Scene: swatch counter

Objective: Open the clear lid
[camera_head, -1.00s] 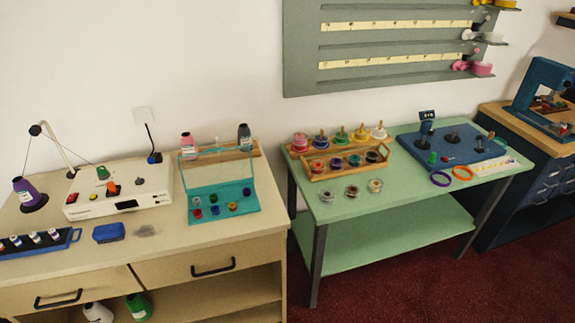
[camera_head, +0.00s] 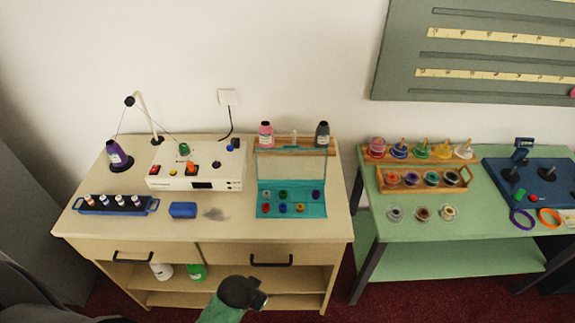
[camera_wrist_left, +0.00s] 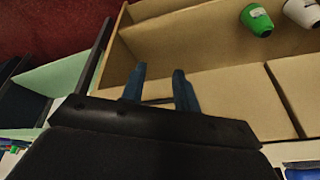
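The clear lid (camera_head: 292,163) stands raised at the back of the teal case (camera_head: 263,212) on the beige counter; it is see-through with a thin teal frame. Small coloured bobbins sit in the case in front of it. In the left wrist view my left gripper (camera_wrist_left: 159,84) has its two bluish fingers apart with nothing held between them. It is in front of the counter's drawers and away from the lid. A dark arm part of mine shows at the bottom of the head view, below the counter top. My right gripper is not in view.
A white machine (camera_head: 200,172), a blue tray of small spools (camera_head: 113,211) and a blue block (camera_head: 183,210) are left of the case. A wooden rack with bottles (camera_head: 290,141) stands behind the lid. A green table (camera_head: 480,240) stands to the right.

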